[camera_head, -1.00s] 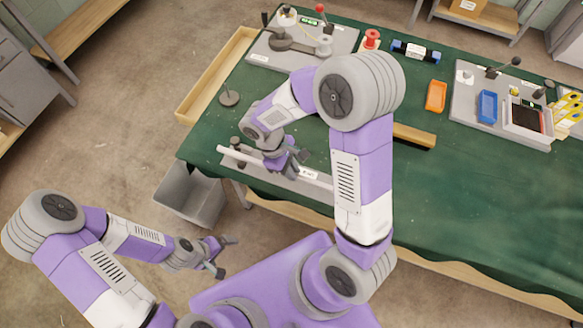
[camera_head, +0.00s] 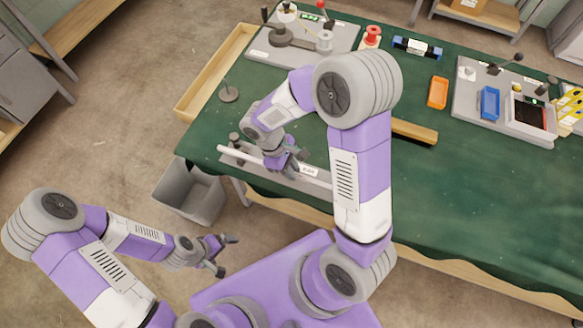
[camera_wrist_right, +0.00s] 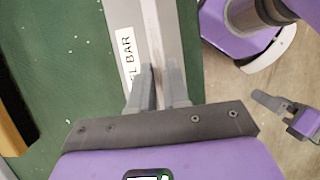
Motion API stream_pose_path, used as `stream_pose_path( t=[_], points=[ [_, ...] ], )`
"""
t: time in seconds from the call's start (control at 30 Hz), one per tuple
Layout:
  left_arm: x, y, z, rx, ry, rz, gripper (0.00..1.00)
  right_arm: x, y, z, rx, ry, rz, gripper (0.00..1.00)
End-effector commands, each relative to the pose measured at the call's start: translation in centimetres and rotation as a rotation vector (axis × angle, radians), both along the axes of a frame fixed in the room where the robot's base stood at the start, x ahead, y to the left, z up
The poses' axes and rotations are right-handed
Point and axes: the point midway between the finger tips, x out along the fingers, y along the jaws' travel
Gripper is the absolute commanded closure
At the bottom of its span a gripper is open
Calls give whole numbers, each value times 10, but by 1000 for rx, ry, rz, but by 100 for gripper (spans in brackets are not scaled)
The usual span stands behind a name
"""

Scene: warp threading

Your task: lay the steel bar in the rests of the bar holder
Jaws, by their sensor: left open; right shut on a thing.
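The steel bar (camera_head: 240,154) is a long, pale rod at the table's front left edge. My right gripper (camera_head: 293,164) is shut on it. The bar holder is a grey plate (camera_head: 229,160) with a white label; a dark post (camera_head: 235,139) stands at its left end. The bar runs lengthwise over the plate; I cannot tell whether it touches the rests. In the right wrist view the bar (camera_wrist_right: 156,40) runs from between the fingers (camera_wrist_right: 157,88) over the labelled plate (camera_wrist_right: 122,12). My left gripper (camera_head: 222,256) is open and empty, off the table's front.
A grey bin (camera_head: 190,190) stands on the floor by the table's front left corner. A wooden block (camera_head: 415,132), an orange tray (camera_head: 438,92) and a fixture plate (camera_head: 465,95) lie further right. The green tabletop at right front is clear.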

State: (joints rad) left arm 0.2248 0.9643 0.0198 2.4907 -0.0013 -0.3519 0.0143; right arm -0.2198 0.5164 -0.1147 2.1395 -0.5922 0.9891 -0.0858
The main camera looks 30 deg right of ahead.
Motion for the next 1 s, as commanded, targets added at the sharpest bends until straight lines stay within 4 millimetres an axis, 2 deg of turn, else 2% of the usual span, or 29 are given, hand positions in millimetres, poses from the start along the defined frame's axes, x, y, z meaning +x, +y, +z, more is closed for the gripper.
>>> stream_pose_path(
  t=[0.47,0.5,0.67,1.0],
  points=[
    [0,0,-4,0,0,0,0,0,0,-5,-1,-1,0,100],
    [0,0,-4,0,0,0,0,0,0,-5,-1,-1,0,81],
    [0,0,-4,0,0,0,0,0,0,-5,-1,-1,0,57],
    [0,0,-3,0,0,0,0,1,1,-3,0,0,0,55]
  ],
)
